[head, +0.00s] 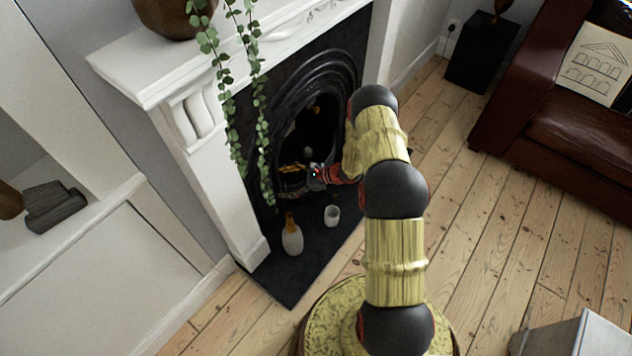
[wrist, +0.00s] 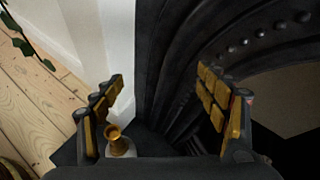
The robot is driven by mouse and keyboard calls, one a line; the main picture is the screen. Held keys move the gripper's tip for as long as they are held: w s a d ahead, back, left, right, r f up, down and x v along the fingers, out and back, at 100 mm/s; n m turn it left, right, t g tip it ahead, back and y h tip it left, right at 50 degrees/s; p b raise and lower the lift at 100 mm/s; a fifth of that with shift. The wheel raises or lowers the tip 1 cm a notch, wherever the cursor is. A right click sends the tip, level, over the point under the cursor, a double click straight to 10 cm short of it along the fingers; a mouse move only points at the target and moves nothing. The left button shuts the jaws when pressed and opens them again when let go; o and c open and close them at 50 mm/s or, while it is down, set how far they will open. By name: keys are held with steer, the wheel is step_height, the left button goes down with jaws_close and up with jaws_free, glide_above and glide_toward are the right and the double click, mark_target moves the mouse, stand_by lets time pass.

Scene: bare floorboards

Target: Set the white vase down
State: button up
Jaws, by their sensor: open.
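The white vase (head: 292,239) has a gold-coloured neck and stands upright on the dark hearth slab (head: 290,283) in front of the fireplace. In the wrist view its gold neck and a bit of white body (wrist: 122,151) show low, near the left finger; the rest is hidden by my gripper. My gripper (head: 317,178) is in front of the fireplace opening, above and apart from the vase in the head view. In the wrist view my gripper (wrist: 162,84) has its two fingers wide apart with nothing between their tips.
A small white cup (head: 332,215) stands on the hearth, right of the vase. The white mantelpiece (head: 150,75) with a trailing plant (head: 262,130) is at left, close to my arm's side. A brown leather sofa (head: 570,130) is at right.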

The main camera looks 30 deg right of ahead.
steer(key=s+a+r+n+g, duration=0.2)
steer(key=s+a+r+n, duration=0.25)
steer(key=r, duration=0.45)
steer(key=s+a+r+n+g+h, duration=0.1)
steer(key=s+a+r+n+g, duration=0.25)
steer(key=s+r, duration=0.45)
steer(key=s+a+r+n+g, duration=0.2)
steer(key=s+a+r+n, duration=0.25)
steer(key=r, duration=0.65)
steer(key=s+d+r+n+t+h, duration=0.2)
steer(key=s+r+n+h, duration=0.2)
steer(key=s+r, duration=0.5)
steer(key=s+d+r+n+t+h, duration=0.3)
steer(key=s+r+n+h, duration=0.2)
steer(key=s+r, duration=0.4)
step_height(320, 180, up, 4)
steer(key=shift+s+d+f+n, duration=0.25)
steer(key=shift+s+d+n, duration=0.1)
steer(key=shift+n, duration=0.5)
steer(key=shift+w, duration=0.1)
step_height(320, 180, up, 6)
steer(key=p, duration=0.6)
steer(key=shift+r, duration=0.25)
